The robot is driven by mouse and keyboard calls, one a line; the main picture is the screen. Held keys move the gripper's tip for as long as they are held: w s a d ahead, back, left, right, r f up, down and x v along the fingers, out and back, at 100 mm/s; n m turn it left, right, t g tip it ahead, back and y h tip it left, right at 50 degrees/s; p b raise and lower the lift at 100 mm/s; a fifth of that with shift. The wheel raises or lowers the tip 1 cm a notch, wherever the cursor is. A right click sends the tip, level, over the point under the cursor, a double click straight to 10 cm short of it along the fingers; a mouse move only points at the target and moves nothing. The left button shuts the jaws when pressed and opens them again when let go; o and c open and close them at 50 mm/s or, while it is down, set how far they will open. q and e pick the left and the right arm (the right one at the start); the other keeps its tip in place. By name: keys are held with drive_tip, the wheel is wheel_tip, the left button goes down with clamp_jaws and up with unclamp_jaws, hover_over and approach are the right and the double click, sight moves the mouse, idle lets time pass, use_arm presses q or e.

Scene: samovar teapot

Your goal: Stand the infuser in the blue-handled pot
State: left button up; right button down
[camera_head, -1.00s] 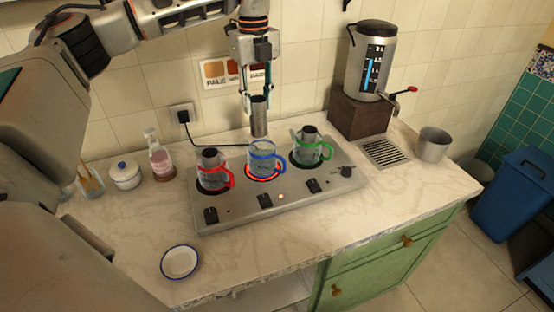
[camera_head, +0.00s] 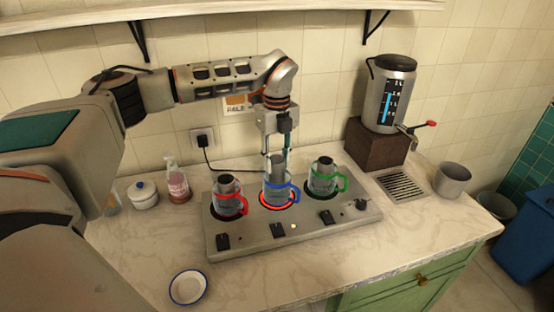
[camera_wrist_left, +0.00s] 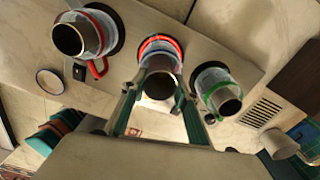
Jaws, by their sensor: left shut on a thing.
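The infuser (camera_head: 277,167) is a grey metal cylinder. It stands upright, with its lower part inside the glass blue-handled pot (camera_head: 276,190). I cannot tell whether it touches the bottom. My left gripper (camera_head: 276,154) points down above the pot, with its fingers closed on the infuser's upper part. In the left wrist view, the infuser's dark open top (camera_wrist_left: 160,86) sits between the gripper's fingers (camera_wrist_left: 156,97), and it hides most of the pot behind it. The pot stands on a glowing red ring in the middle of the hot plate (camera_head: 345,220). My right gripper is out of view.
The red-handled pot (camera_head: 228,202) stands left and the green-handled pot (camera_head: 322,181) right, each with a dark cylinder inside. A water dispenser (camera_head: 390,95) on a brown block and a metal cup (camera_head: 452,180) are further right. A white dish (camera_head: 188,287) lies in front.

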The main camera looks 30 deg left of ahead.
use_arm(q)
drive_tip(key=shift+f, duration=0.6)
drive_tip(key=o, duration=1.2)
drive_tip(key=shift+r, duration=0.1)
